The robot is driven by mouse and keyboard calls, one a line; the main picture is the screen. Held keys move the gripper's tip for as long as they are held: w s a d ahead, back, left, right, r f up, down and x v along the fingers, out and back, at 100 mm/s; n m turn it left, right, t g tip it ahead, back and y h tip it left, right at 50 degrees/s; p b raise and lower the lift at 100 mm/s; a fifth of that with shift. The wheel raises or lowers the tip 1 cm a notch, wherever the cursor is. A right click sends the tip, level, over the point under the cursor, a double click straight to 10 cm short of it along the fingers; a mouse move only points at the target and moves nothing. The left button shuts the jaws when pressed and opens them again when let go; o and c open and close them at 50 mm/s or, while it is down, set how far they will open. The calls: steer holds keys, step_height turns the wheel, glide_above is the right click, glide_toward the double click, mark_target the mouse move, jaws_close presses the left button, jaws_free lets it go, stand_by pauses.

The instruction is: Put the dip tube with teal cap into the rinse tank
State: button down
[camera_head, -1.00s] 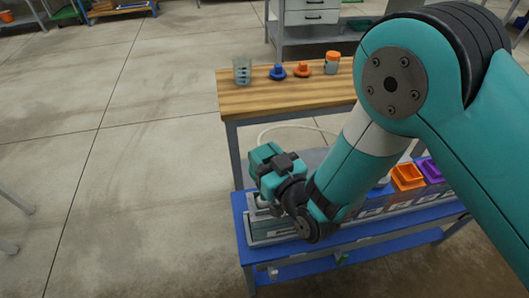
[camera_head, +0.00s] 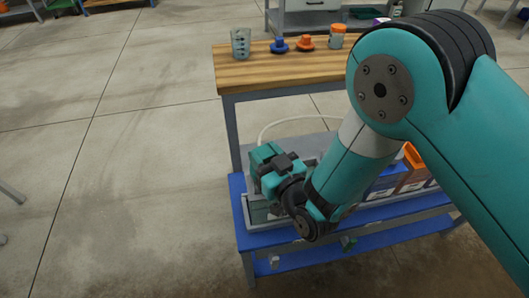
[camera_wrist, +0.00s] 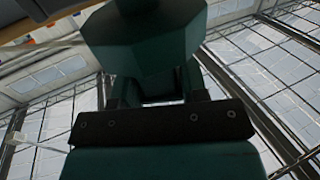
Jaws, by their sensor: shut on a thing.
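My gripper (camera_wrist: 155,95) is shut on a dark teal, many-sided piece (camera_wrist: 145,35), which looks like the teal cap of the dip tube. The piece fills the top middle of the wrist view, and no tube shows below it. A grey open-topped tank (camera_head: 258,213) stands under and beside my gripper on that end. I cannot tell whether it is the rinse tank.
The blue bench (camera_head: 240,208) carries orange (camera_head: 414,170) and blue (camera_head: 384,184) containers at right, partly behind my arm. A wooden table (camera_head: 280,72) behind holds a clear beaker (camera_head: 240,44), blue (camera_head: 279,45) and orange (camera_head: 306,43) caps and an orange-lidded jar (camera_head: 337,37). Floor at left is free.

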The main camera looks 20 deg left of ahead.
steer(key=shift+f+b, duration=0.35)
steer(key=shift+f, duration=0.4)
steer(key=c, duration=0.6)
jaws_free()
steer(key=shift+o, duration=0.2)
steer(key=shift+s, duration=0.15)
